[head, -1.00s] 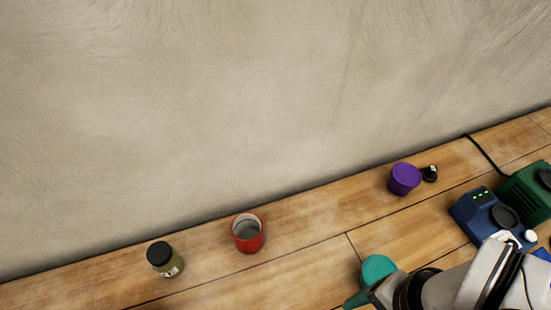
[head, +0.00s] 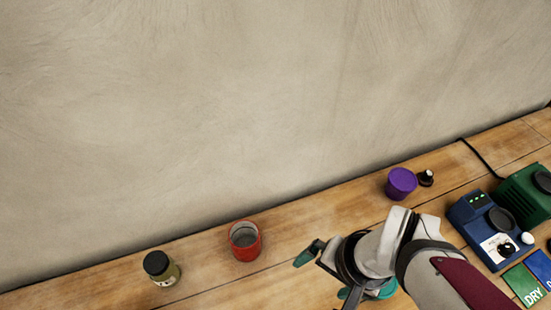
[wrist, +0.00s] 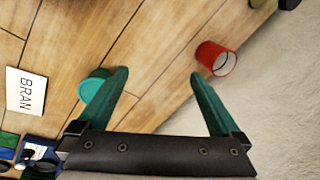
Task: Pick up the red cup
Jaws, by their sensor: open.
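The red cup (head: 245,241) stands upright on the wooden bench near the wall, its open top facing up. It also shows in the wrist view (wrist: 216,58), just beyond the tip of the right-hand finger and apart from it. My gripper (head: 322,272) is to the right of the cup in the head view, with its green fingers pointing left. In the wrist view my gripper (wrist: 157,75) has its two fingers spread wide with nothing between them but bench boards.
A dark-lidded jar (head: 161,268) stands left of the cup. A purple cup (head: 400,183) and a small dark knob-like item (head: 426,178) are at the back right. A teal round object (wrist: 93,86) lies by the left-hand finger.

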